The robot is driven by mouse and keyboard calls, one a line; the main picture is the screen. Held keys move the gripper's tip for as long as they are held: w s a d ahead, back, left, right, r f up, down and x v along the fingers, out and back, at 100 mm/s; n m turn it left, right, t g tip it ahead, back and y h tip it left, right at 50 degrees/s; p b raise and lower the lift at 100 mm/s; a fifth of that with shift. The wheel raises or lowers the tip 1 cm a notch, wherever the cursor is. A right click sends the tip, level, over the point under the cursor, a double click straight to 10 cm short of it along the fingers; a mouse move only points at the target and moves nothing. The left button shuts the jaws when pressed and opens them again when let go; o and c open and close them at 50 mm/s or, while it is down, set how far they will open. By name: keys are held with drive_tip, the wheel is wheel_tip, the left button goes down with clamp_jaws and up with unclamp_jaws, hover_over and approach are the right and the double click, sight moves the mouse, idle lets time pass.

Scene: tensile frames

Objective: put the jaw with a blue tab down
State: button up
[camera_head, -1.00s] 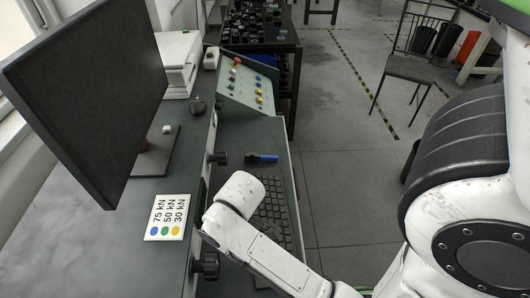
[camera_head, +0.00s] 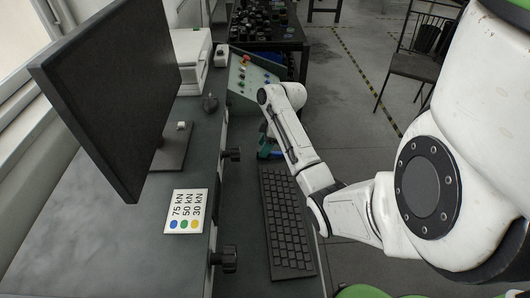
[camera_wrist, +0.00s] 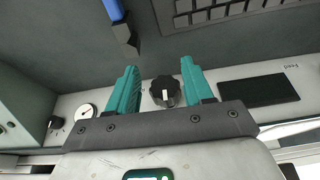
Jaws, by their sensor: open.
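The jaw with a blue tab (camera_wrist: 121,28) shows at the top of the wrist view, with a blue bar and a dark, angular end. It lies on the dark desk surface. In the head view the jaw (camera_head: 269,153) lies just above the keyboard's far end, partly hidden by my arm. My gripper (camera_wrist: 160,70) is open, its two teal fingers spread with nothing held between them. The jaw is apart from the fingers, up and left of their tips in the wrist view. In the head view my gripper is mostly hidden behind my arm.
The keyboard (camera_head: 285,222) lies close to the jaw. Black knobs (camera_head: 223,259) stick out from the bench's raised edge. A control panel (camera_head: 250,82) stands beyond, a monitor (camera_head: 110,95) at left. A card (camera_head: 186,211) with coloured dots reads 75, 50 and 30 kN.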

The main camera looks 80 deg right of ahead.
drive_tip(key=s+d+r, duration=0.2)
drive_tip(key=s+d, duration=0.3)
drive_tip(key=d, duration=0.1)
hover_over(276, 152)
wheel_tip(276, 152, down, 5)
drive_tip(key=shift+d+f+p, duration=0.1)
drive_tip(key=shift+f+p, duration=0.05)
drive_tip(key=shift+p, duration=0.2)
drive_tip(key=shift+a+p+x, duration=0.15)
drive_tip(key=shift+p+x, duration=0.05)
drive_tip(key=shift+x, duration=1.1)
drive_tip(key=shift+a+p+x, duration=0.15)
drive_tip(key=shift+x, duration=1.2)
drive_tip(key=shift+w, duration=0.1)
drive_tip(key=shift+c, duration=0.4)
clamp_jaws()
